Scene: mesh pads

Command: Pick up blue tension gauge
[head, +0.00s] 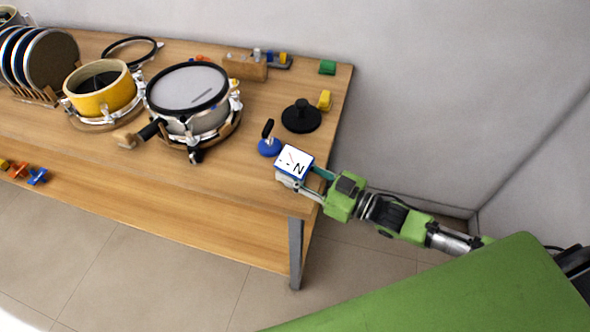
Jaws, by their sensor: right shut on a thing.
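The gauge hides part of the fingers. I cannot tell whether the gauge touches the table. My left gripper is not in view.
A blue round-based piece (269,147) with a black top stands just left of the gauge. A drum (190,95) stands left on the wooden table (180,225).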

